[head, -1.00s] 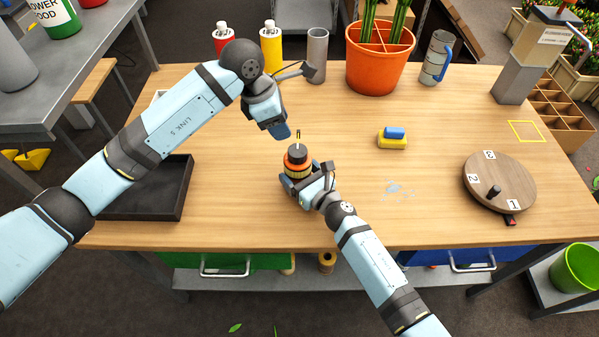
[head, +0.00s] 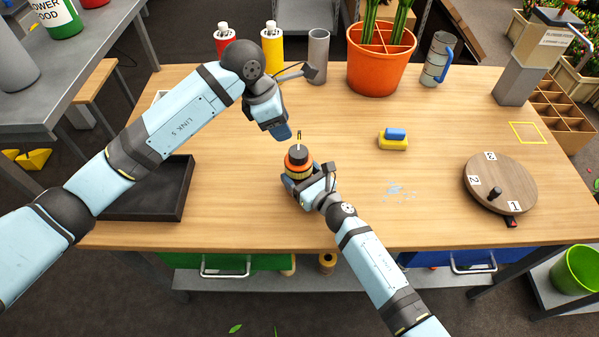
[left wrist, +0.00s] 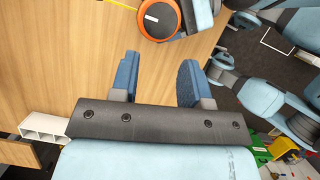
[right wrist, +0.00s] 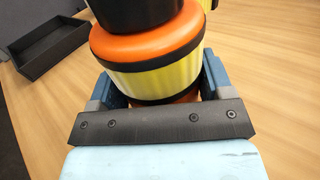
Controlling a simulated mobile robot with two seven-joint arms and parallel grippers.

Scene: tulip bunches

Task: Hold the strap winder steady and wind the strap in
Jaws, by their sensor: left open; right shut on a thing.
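The strap winder (head: 298,162) stands upright on the middle of the table. My left gripper (head: 283,133) is open and empty, up and left of the winder's knob. In the left wrist view its blue fingers (left wrist: 158,82) are apart, with the winder's top (left wrist: 160,18) beyond them.
A dark tray (head: 150,205) lies at the left. A round wooden turntable (head: 500,175) with number labels sits at the right. A yellow-and-blue sponge (head: 393,140) and a wet patch (head: 398,190) lie between. An orange pot (head: 378,70), bottles and a grey cup (head: 317,60) stand at the back.

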